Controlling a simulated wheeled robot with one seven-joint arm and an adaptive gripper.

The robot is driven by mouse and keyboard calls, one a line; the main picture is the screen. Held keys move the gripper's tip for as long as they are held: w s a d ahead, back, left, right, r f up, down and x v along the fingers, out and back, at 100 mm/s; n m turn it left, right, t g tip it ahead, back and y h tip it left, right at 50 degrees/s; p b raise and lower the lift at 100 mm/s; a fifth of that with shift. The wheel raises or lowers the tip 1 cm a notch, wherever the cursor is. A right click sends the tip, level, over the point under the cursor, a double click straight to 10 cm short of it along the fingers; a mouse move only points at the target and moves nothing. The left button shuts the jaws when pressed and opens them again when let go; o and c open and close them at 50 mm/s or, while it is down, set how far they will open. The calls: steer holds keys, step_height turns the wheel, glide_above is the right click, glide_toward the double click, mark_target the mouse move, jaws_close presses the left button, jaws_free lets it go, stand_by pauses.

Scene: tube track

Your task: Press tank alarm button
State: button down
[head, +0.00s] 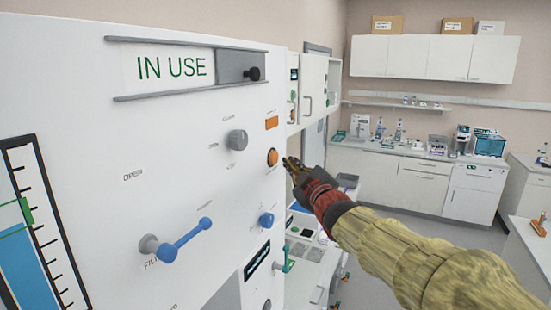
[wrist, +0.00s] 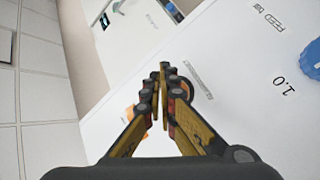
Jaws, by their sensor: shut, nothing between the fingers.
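The white panel (head: 110,120) carries a round orange button (head: 272,157) with a dark rim near its right edge. In the wrist view my gripper (wrist: 163,72) points at the white panel face. An orange patch (wrist: 130,114) shows beside the fingers, which hide much of what is behind them.
A blue lever (head: 184,239), a grey knob (head: 237,140) and a small blue knob (head: 266,220) stick out from the panel. An "IN USE" slider sign (head: 172,67) is above. Counters with lab equipment (head: 420,146) stand in the background.

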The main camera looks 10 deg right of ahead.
steer(key=s+d, duration=0.1)
steer(key=s+d+p, duration=0.1)
steer(key=d, duration=0.1)
steer(key=shift+s+d+p, duration=0.2)
steer(key=shift+s+p, duration=0.05)
steer(key=shift+p, duration=0.05)
stand_by(0.6)
steer(key=s+d+f+m+g+h+b, duration=0.1)
steer(key=s+d+f+m+g+h, duration=0.2)
steer(key=f, duration=0.6)
steer(key=s+d+f+m+g+h, duration=0.2)
steer(key=s+d+f+m+g, duration=0.2)
steer(key=f, duration=0.5)
steer(key=s+a+f+m+g+y+b, duration=0.1)
steer(key=s+a+f+m+g+b, duration=0.1)
steer(key=s+f+b, duration=0.7)
steer(key=s+a+f+m+g+y+b, duration=0.1)
steer(key=s+a+f+g+b, duration=0.3)
steer(key=s+f+b, duration=0.5)
steer(key=s+a+f, duration=0.1)
steer(key=s+f, duration=0.3)
steer(key=s, duration=0.3)
steer(key=s+a+f+m, duration=0.1)
steer(key=s+f, duration=0.3)
steer(key=s, duration=0.3)
steer(key=shift+s+a, duration=0.15)
steer(key=shift+a, duration=0.2)
